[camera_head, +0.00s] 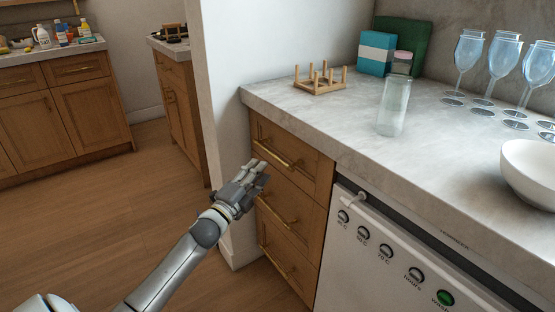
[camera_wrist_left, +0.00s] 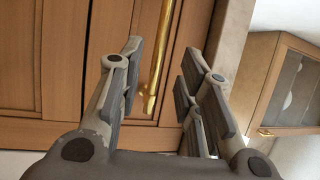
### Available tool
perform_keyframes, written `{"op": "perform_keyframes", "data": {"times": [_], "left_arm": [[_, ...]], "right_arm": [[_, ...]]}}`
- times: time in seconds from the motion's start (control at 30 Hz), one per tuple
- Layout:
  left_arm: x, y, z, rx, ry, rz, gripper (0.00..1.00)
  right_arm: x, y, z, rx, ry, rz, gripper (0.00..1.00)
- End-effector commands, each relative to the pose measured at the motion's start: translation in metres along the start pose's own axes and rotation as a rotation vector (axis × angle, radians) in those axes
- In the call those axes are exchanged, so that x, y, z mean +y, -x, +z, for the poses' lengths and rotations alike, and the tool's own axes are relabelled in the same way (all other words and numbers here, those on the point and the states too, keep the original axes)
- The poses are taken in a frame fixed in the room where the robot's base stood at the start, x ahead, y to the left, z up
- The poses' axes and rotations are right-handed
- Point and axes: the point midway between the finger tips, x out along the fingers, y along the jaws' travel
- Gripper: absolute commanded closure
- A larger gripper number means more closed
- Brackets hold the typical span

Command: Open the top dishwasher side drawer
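The top side drawer (camera_head: 305,168) is the upper of three wooden drawers left of the white dishwasher (camera_head: 365,285). It is shut flush, with a gold bar handle (camera_head: 278,155) on its front. My left gripper (camera_head: 262,171) is just in front of this drawer, by the lower left of the handle. In the left wrist view, its fingers (camera_wrist_left: 162,60) are spread, and a gold handle (camera_wrist_left: 163,50) shows in the gap between them. I cannot tell whether the fingers touch it. My right gripper is not in view.
The stone counter (camera_head: 300,110) above bears a wooden peg rack (camera_head: 320,84), a glass jar (camera_head: 393,108), wine glasses (camera_head: 468,52) and a white bowl (camera_head: 530,170). Two more drawers lie below. The wooden floor (camera_head: 120,215) at left is clear.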

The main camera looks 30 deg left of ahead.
Motion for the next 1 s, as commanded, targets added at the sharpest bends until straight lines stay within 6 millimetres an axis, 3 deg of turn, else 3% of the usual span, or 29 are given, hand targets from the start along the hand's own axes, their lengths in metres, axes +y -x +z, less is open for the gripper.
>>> {"op": "perform_keyframes", "data": {"times": [0.3, 0.5, 0.97, 1.0], "left_arm": [[0.0, -0.053, 0.001, -0.002, 0.0, -0.001, 0.67], [0.001, -0.076, 0.001, -0.001, 0.002, 0.001, 0.67], [0.001, -0.085, 0.0, -0.001, 0.002, 0.002, 0.67], [0.001, -0.085, 0.0, -0.001, 0.002, 0.002, 0.71]], "right_arm": [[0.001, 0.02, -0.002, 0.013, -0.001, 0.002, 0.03], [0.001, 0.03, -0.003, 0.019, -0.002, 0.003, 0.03], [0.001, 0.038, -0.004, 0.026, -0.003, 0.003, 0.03], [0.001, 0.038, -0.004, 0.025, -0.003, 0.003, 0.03]]}}
